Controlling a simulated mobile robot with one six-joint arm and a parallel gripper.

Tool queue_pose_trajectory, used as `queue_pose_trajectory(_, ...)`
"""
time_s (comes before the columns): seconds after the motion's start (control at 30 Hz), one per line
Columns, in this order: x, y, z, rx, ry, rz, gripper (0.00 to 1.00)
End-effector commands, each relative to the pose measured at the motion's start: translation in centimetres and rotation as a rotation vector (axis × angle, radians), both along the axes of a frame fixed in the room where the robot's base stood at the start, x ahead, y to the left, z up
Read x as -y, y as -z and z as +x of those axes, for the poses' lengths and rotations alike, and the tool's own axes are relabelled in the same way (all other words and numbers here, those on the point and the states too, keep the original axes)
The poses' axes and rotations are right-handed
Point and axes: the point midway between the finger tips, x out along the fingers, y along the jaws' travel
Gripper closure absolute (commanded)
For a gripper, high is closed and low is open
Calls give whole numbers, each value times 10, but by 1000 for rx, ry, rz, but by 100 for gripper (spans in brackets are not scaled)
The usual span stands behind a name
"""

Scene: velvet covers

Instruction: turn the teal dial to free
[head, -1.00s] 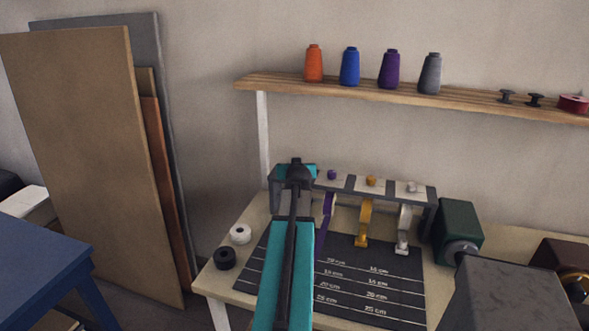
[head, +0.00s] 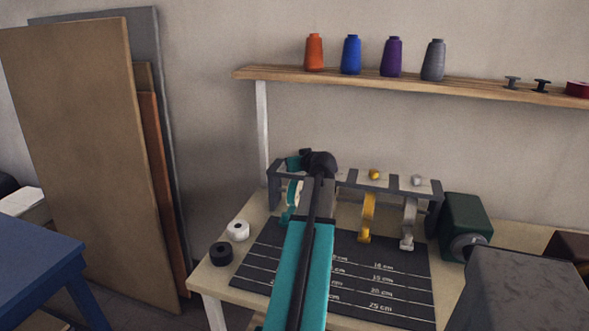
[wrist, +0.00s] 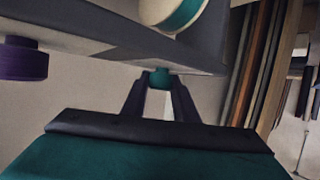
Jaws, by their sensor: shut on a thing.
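The teal dial (wrist: 160,76) shows in the wrist view as a small round knob on the grey rail (wrist: 105,38). My gripper (wrist: 160,86) is shut on it, a finger on each side. In the head view my wrist and arm hide the dial, so its setting cannot be read. A cream and teal roll (wrist: 174,13) sits on the rail's other side from the dial. It also shows in the head view (head: 294,193), with a teal strip hanging under it. The purple dial (wrist: 24,59) stands apart on the rail, at the left of the wrist view.
The yellow dial (head: 374,174) and grey dial (head: 417,180) stand further right on the rack. A dark measuring mat (head: 385,265) lies in front. White (head: 238,230) and black (head: 221,253) rolls lie at left. A shelf (head: 440,93) with thread cones runs above; a green box (head: 466,222) stands right.

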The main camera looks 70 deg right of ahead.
Motion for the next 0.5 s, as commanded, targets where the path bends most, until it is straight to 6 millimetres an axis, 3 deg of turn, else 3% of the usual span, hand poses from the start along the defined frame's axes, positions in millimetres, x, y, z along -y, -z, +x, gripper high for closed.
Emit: queue_pose_trajectory(0.5, 3, 2, -1, 0, -189, -3, 96)
